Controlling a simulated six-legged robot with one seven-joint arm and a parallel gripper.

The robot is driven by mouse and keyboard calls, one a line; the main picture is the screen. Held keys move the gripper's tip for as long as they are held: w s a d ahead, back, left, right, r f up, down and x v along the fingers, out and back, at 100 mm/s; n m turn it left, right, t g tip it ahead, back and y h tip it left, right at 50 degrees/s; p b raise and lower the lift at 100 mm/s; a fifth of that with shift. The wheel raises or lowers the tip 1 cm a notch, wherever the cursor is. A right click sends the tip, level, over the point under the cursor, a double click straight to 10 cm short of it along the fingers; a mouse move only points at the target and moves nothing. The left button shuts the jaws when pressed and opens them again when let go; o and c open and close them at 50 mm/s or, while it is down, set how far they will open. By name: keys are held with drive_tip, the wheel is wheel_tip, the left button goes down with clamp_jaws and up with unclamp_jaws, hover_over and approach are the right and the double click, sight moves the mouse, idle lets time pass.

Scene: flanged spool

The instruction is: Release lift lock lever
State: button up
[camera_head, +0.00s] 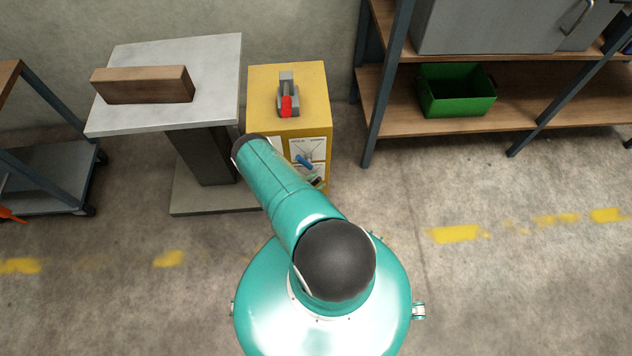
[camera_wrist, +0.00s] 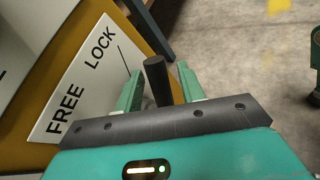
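The yellow cabinet (camera_head: 290,82) has white label plates on its front. In the wrist view one plate (camera_wrist: 85,75) reads FREE and LOCK, with a black line by LOCK. A black cylindrical handle (camera_wrist: 157,78), apparently the lock lever's, stands between the two green fingers of my gripper (camera_wrist: 160,88). The fingers are apart, one on each side of the handle, with narrow gaps visible. The lever's base is hidden. In the head view my gripper (camera_head: 316,181) is at the cabinet's front, largely hidden behind my arm.
A red-handled lever (camera_head: 287,105) sits on the cabinet's top, and a blue handle (camera_head: 304,161) is on its front. A grey pedestal table (camera_head: 215,75) with a wooden block (camera_head: 145,86) stands left. Right is a shelf with a green bin (camera_head: 455,92). The floor at right is clear.

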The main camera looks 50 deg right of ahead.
drive_tip(key=shift+c, duration=0.5)
clamp_jaws()
drive_tip(key=shift+w+a+r+n+g+h, duration=0.15)
drive_tip(key=shift+w+a+n+g+h, duration=0.15)
drive_tip(key=shift+h, duration=0.25)
drive_tip(key=shift+w+a+r+n+g+h, duration=0.1)
drive_tip(key=shift+w+n+g+h, duration=0.1)
drive_tip(key=shift+n+g+h, duration=0.25)
drive_tip(key=shift+o, duration=0.5)
unclamp_jaws()
drive_tip(key=shift+a, duration=0.1)
drive_tip(key=v, duration=1.3)
drive_tip(key=shift+a, duration=0.3)
